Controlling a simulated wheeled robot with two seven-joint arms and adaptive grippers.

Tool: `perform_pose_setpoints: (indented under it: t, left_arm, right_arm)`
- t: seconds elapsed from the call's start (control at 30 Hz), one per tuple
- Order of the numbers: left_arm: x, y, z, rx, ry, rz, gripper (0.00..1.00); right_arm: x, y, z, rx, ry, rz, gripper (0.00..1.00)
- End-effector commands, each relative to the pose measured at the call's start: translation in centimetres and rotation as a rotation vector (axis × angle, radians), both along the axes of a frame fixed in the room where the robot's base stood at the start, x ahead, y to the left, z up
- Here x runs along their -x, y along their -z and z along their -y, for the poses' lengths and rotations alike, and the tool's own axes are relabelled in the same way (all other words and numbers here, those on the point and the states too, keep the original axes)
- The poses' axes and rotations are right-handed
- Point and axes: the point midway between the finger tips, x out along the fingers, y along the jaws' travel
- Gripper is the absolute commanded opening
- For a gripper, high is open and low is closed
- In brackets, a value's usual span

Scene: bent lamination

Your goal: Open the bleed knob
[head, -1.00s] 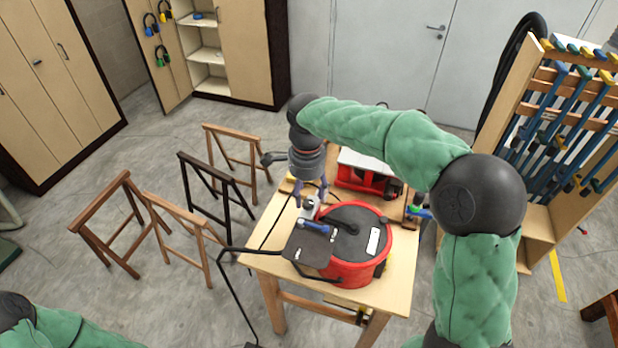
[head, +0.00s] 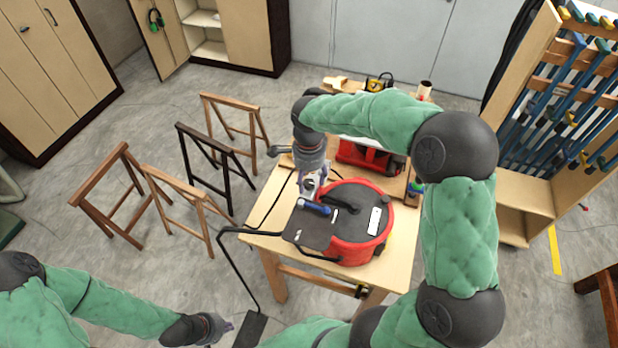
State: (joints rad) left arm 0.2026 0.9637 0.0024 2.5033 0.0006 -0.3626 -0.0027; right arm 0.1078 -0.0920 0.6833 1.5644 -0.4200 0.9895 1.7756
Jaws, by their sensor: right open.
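A red round machine (head: 366,250) with a dark grey top stands on the wooden table. A grey panel (head: 308,228) juts from its left side, and a blue cylindrical part (head: 314,207) lies at the panel's back edge. My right gripper (head: 312,190) points down just behind the blue part, its open fingers around or beside a small grey-and-dark fitting. The fingers partly hide this fitting, and I cannot tell whether it is the bleed knob or whether they touch it. My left gripper (head: 225,326) is low at the bottom, away from the table; its jaws are too small to read.
A black hose or cable frame runs off the table's left side to a dark pedal-like plate (head: 250,330). Several wooden trestles (head: 185,205) stand at left; a clamp rack (head: 530,150) stands at right.

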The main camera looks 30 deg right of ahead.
Motion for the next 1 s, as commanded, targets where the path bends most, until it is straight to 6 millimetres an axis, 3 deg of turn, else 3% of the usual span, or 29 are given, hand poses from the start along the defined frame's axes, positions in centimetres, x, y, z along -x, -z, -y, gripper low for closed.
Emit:
perform_pose_setpoints:
  t: [0.43, 0.63, 1.0]
  left_arm:
    - [0.01, -0.14, 0.00, 0.000, 0.000, 0.000, 0.00]
    - [0.01, -0.14, 0.00, 0.000, 0.000, 0.000, 0.00]
    - [0.00, 0.09, 0.00, 0.000, 0.000, 0.000, 0.00]
  right_arm:
    - [0.01, 1.01, 0.01, 0.000, 0.000, 0.001, 0.56]
    - [0.01, 1.00, 0.01, 0.000, 0.000, 0.001, 0.00]
    - [-0.01, 1.06, 0.03, 0.001, -0.036, 0.001, 0.00]
